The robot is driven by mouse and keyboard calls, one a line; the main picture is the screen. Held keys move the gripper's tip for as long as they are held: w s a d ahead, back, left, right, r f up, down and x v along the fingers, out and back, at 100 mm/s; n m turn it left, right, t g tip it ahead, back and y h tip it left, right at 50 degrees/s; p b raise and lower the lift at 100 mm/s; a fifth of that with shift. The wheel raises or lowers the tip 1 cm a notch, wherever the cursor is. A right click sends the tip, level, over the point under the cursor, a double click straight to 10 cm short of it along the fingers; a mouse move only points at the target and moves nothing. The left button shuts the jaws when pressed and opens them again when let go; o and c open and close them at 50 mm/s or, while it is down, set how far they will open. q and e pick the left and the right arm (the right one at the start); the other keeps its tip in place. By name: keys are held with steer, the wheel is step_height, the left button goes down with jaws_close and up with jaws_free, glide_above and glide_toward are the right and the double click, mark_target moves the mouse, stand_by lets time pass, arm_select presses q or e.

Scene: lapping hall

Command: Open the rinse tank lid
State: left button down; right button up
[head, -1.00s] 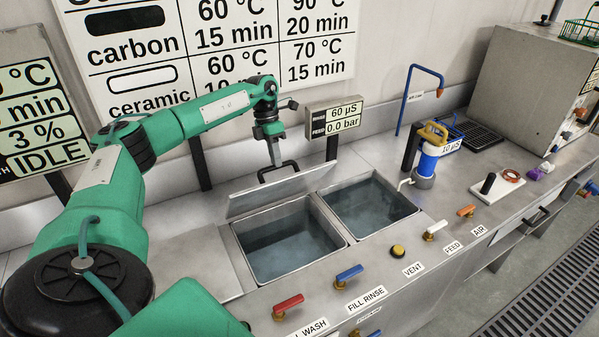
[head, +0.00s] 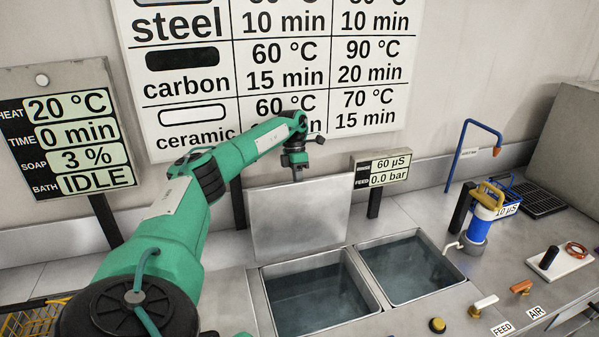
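The grey metal lid (head: 300,222) stands nearly upright along the back edge of the left of two open tanks. This left tank (head: 268,300) shows bluish water inside. My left gripper (head: 297,174) is at the top edge of the lid, reaching down from above. Its fingertips and the lid's handle are hidden behind the lid, so I cannot tell whether the fingers are closed on the handle. My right gripper is not in view.
The second tank (head: 459,279) is open on the right. A small display (head: 381,171) stands on a post behind the tanks. A blue filter (head: 479,228) and a blue bent pipe (head: 461,150) stand further right. A wall chart and a control panel (head: 67,130) are behind.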

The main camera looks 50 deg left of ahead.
arm_select(q)
steer(key=shift+a, duration=0.2)
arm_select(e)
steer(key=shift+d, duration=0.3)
arm_select(q)
steer(key=c, duration=1.5)
jaws_free()
steer(key=shift+w, duration=0.15)
steer(key=shift+o, duration=0.5)
steer(key=shift+w+a+f, duration=0.15)
steer(key=shift+a+f, duration=0.15)
steer(key=shift+d+r, duration=0.25)
steer(key=s+b+v, duration=0.1)
steer(key=v, duration=0.6)
steer(key=shift+w+r+b, duration=0.25)
steer(key=shift+w+b, duration=0.1)
steer(key=shift+w, duration=0.1)
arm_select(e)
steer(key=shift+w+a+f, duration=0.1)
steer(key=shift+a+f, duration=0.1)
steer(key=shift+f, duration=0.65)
arm_select(q)
steer(key=shift+a, duration=0.15)
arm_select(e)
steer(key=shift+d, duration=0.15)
